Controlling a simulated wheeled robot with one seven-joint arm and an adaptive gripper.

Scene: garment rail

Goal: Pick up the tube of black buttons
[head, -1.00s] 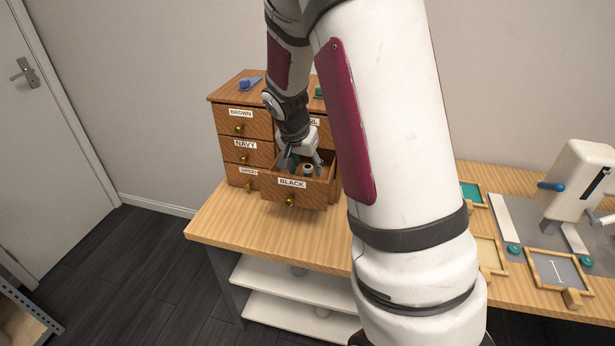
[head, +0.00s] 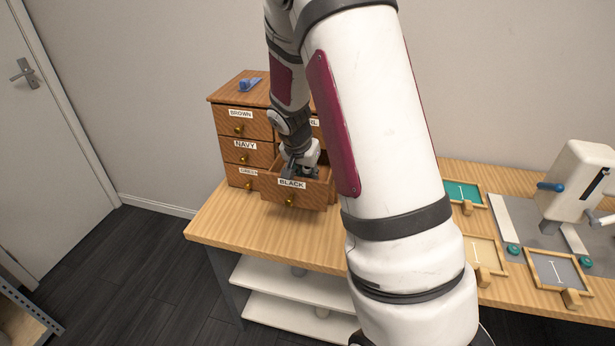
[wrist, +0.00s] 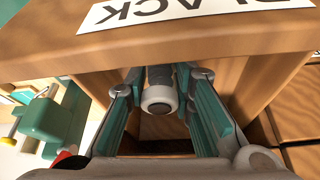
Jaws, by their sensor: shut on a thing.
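The drawer labelled BLACK (head: 292,196) is pulled out of the wooden cabinet. My gripper (head: 304,175) reaches down into it from above. In the wrist view, a tube with a white-rimmed end and dark contents (wrist: 160,92) stands between the green finger pads of my gripper (wrist: 163,108). The fingers are shut on the tube, inside the drawer. The tube's lower part is hidden, and in the head view my gripper and the drawer front hide it.
The wooden cabinet (head: 225,128) has shut drawers labelled BROWN and NAVY. A blue object (head: 250,84) lies on top of it. The bench (head: 232,226) is clear in front of the drawer. Small trays (head: 556,271) and a white machine (head: 578,185) stand at the right.

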